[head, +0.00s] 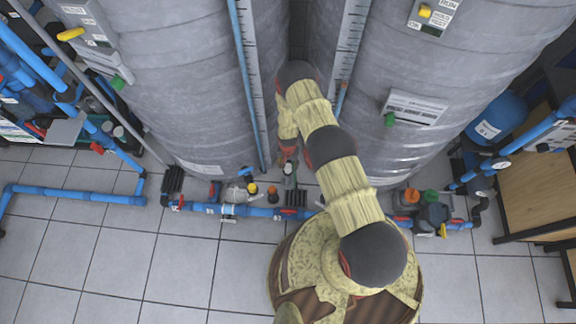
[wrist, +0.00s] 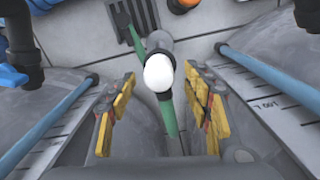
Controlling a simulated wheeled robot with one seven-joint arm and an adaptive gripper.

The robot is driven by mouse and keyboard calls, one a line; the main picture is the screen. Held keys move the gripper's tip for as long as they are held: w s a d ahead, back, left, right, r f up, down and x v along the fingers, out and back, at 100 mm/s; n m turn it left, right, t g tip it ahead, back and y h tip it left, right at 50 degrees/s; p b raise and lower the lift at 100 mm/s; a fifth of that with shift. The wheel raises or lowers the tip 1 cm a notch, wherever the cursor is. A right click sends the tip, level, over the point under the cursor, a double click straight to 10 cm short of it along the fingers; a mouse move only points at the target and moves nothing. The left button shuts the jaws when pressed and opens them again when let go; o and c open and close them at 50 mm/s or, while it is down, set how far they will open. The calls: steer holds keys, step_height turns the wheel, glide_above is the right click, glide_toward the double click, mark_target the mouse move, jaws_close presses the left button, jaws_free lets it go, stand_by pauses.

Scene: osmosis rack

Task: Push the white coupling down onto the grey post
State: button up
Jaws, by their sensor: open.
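The white coupling (wrist: 158,73) shows in the wrist view as a smooth rounded white end, midway between my fingers. The grey post (wrist: 160,41) shows directly beyond it, partly covered by it. I cannot tell from this angle how far the coupling sits on the post. My gripper (wrist: 159,78) is open, with a yellow-padded finger on each side of the coupling and a gap on both sides. In the head view my gripper (head: 288,152) hangs between the two tanks, just above a small white piece (head: 289,169), probably the coupling.
Large grey tanks (head: 190,80) (head: 430,80) flank my arm closely, with blue level tubes (head: 247,80) along them. A blue floor pipe (head: 255,211) with valves runs in front. A green rod (wrist: 169,118) passes below the coupling. Tiled floor (head: 190,260) is free in front.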

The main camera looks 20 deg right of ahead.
step_height(320, 180, up, 11)
stand_by(0.5)
stand_by(0.4)
